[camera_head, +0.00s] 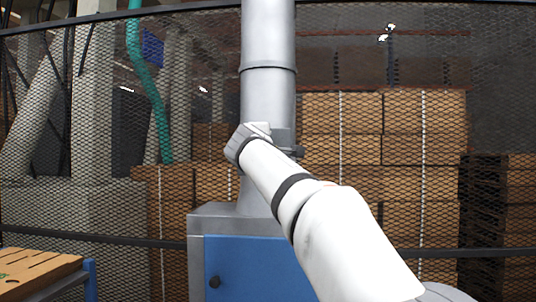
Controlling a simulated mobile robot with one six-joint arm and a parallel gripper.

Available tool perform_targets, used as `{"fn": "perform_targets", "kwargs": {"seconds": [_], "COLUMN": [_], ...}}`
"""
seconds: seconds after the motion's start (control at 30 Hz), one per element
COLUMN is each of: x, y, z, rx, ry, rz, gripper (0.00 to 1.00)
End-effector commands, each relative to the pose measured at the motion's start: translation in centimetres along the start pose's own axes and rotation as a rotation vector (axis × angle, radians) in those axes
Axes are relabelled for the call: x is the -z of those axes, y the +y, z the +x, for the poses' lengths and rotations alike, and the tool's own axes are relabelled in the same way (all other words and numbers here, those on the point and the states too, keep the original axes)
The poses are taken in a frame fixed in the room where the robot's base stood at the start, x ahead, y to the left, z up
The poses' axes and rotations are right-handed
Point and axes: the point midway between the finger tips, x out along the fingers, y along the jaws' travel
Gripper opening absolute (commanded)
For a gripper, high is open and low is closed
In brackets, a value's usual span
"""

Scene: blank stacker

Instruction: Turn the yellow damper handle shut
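The yellow damper handle does not show; no yellow part can be seen on the duct. A grey metal duct (268,95) rises upright from the top of a grey and blue cabinet (262,268). My white arm reaches up from the lower right, and its wrist end lies in front of the duct. A small grey block (284,138) shows beside the wrist at the duct; I cannot tell whether it belongs to the damper or to my gripper. My gripper's fingers are hidden by the wrist, so their opening and any contact cannot be seen.
A dark mesh fence (500,90) spans the view, with stacked brown boxes (340,115) behind it. A blue-framed table with a brown slotted board (35,272) stands at the lower left. The space left of the duct before the fence looks clear.

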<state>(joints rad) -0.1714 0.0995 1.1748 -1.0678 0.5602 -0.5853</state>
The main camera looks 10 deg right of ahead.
Motion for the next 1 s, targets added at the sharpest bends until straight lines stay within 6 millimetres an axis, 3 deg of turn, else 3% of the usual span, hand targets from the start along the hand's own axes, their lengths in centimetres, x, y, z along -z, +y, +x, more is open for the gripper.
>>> {"fn": "perform_targets", "kwargs": {"seconds": [0.53,0.57,0.8,1.0], "x": [-0.14,-0.14,-0.11,-0.09], "y": [-0.57,-0.58,-0.37,-0.22], "z": [0.17,0.17,0.12,0.07], "rx": [0.011,0.012,0.007,0.004], "ry": [-0.007,-0.007,-0.005,-0.003], "rz": [0.024,0.024,0.023,0.023], "gripper": [0.00,0.15,0.34,0.35]}}
